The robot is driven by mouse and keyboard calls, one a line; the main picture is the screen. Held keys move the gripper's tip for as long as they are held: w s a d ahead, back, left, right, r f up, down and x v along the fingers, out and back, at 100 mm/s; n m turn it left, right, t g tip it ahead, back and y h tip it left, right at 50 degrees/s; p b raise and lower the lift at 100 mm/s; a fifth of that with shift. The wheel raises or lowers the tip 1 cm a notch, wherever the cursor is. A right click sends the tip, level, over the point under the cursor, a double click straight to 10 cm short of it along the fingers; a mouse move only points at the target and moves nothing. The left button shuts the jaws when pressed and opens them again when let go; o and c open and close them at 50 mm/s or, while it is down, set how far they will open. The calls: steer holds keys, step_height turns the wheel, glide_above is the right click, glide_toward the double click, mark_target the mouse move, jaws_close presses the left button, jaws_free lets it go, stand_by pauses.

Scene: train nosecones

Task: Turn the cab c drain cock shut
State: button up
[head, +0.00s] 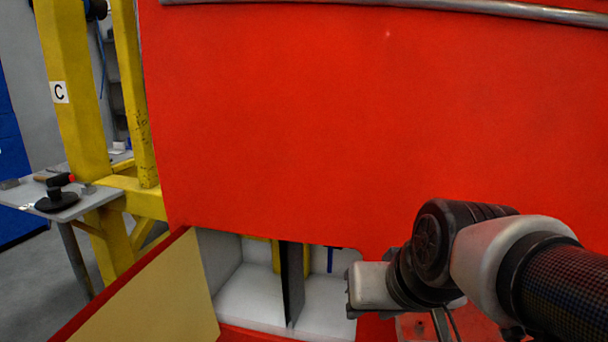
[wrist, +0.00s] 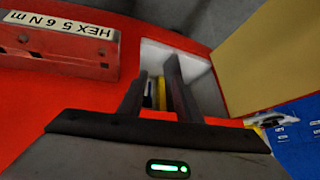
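Inside the open white compartment (head: 260,293) low in the red cab front (head: 300,130), a blue handle (head: 330,260) hangs straight down near the top right. It may be the drain cock; its valve body is hidden by the red panel. A yellow upright piece (head: 276,257) stands left of a dark divider (head: 292,283). My gripper (wrist: 155,68) is open, its two dark fingers apart and pointing towards the compartment. A yellow piece (wrist: 161,95) shows between them. I cannot tell whether the fingers touch anything. In the head view the fingers are mostly hidden by my wrist.
An open hatch door (head: 150,295), beige inside, sticks out at the compartment's left. A red box marked "HEX 5 6 N m" (wrist: 60,45) is beside my gripper. A yellow stand (head: 75,100) bears a "C" sign (head: 59,92). A grey side table (head: 95,198) holds tools.

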steer(key=s+d+r+g+h+p, duration=0.1)
steer(key=s+d+r+p, duration=0.1)
steer(key=s+d, duration=0.35)
step_height(320, 180, up, 19)
steer(key=s+a+p, duration=0.1)
steer(key=p, duration=1.8)
steer(key=shift+a+p, duration=0.3)
steer(key=shift+s+a+r, duration=0.1)
steer(key=shift+s, duration=0.05)
